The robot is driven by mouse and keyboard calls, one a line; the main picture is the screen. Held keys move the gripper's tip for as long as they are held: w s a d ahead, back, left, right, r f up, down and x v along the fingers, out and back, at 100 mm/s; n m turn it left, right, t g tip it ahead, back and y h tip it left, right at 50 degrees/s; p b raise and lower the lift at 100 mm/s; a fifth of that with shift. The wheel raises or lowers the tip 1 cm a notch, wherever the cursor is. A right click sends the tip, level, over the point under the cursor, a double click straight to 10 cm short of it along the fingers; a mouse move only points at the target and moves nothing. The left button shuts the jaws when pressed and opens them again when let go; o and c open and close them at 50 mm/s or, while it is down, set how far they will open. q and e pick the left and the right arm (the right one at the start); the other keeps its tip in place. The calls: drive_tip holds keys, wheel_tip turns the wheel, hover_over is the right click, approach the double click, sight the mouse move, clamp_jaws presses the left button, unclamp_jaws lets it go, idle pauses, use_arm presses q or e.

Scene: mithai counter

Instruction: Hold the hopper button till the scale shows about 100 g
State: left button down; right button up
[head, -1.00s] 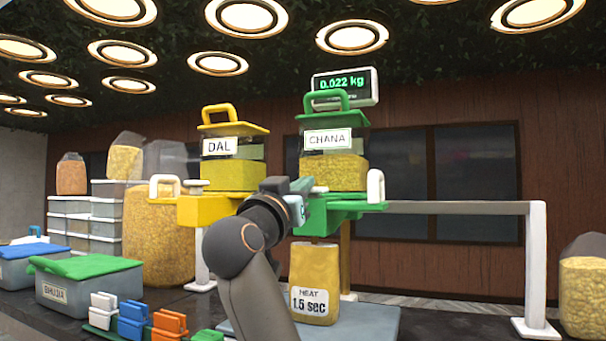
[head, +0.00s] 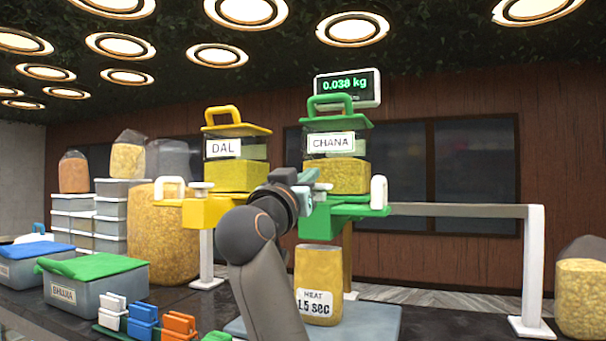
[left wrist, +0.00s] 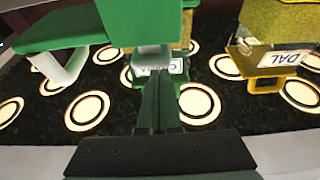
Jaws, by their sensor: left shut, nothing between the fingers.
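The green CHANA hopper (head: 337,178) stands on its stand, with yellow grain in its clear body. The scale display (head: 347,86) above it reads 0.038 kg. My left gripper (head: 310,180) is shut and empty at the hopper's left front, where it hides most of the button. In the left wrist view the shut fingers (left wrist: 158,95) point at a pale knob (left wrist: 152,52) under the green part; whether they touch is hard to tell. A pouch (head: 318,272) marked HEAT 1.5 sec stands below the hopper on the grey scale plate (head: 378,322). My right gripper is out of view.
A yellow DAL hopper (head: 236,175) with its own pale knob (head: 201,188) stands close on the left. Lidded tubs (head: 98,285) and coloured clips (head: 142,322) lie at the left front.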

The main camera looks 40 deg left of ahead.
use_arm(q)
drive_tip(key=r+b+v, duration=0.1)
drive_tip(key=b+v, duration=0.2)
drive_tip(key=v, duration=0.6)
drive_tip(key=shift+s+d, duration=0.15)
drive_tip(key=shift+s, duration=0.45)
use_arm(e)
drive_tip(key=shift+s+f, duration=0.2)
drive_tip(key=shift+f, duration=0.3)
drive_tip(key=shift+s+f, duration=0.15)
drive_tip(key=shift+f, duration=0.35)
